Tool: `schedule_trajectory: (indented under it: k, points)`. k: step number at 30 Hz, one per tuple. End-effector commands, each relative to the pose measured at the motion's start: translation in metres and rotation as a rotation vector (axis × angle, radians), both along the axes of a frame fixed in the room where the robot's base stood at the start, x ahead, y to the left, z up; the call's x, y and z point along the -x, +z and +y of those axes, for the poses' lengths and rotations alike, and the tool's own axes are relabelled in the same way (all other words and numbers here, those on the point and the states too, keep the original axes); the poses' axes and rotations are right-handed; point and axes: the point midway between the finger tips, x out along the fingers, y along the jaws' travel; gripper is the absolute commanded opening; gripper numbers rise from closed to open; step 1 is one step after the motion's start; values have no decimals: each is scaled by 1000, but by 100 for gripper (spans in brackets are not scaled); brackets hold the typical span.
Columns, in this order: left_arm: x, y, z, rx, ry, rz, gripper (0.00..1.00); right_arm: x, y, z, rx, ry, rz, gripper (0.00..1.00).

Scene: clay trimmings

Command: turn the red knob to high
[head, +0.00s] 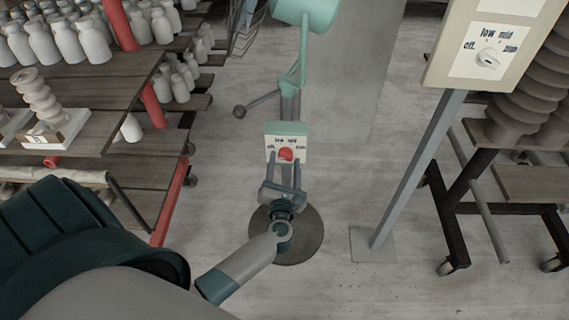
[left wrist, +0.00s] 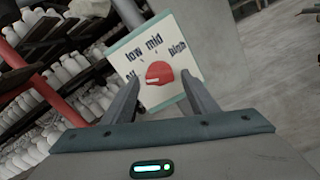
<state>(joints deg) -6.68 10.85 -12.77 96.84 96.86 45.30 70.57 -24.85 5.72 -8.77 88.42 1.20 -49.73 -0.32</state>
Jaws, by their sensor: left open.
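The red knob (head: 286,155) sits on a small white dial panel (head: 274,157) with a teal top, labelled off, low, mid and high. In the left wrist view the knob (left wrist: 158,73) has a pale mark on its lower left side, roughly toward the partly hidden off label. My left gripper (head: 285,160) is open in front of the panel, one finger on each side of the knob. In the left wrist view the fingertips (left wrist: 159,76) flank the knob with gaps, and I cannot tell their exact depth. My right gripper is not in view.
Another dial panel (head: 487,60) with a white knob stands on a grey post at right. Shelves (head: 110,75) with white bottles stand at left. A wheeled rack (head: 500,205) stands at far right. A teal lamp-like head (head: 307,14) rises behind the red-knob panel.

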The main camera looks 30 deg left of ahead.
Motion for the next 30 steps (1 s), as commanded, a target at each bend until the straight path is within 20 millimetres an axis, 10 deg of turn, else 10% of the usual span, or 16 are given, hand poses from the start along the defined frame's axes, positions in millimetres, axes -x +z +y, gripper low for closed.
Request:
schedule_trajectory:
  k: [3,8,30]
  points:
    - [0,0,0,0,0,0,48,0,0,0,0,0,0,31]
    - [0,0,0,0,0,0,12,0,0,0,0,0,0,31]
    - [1,2,0,-164,0,104,12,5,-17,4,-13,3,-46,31]
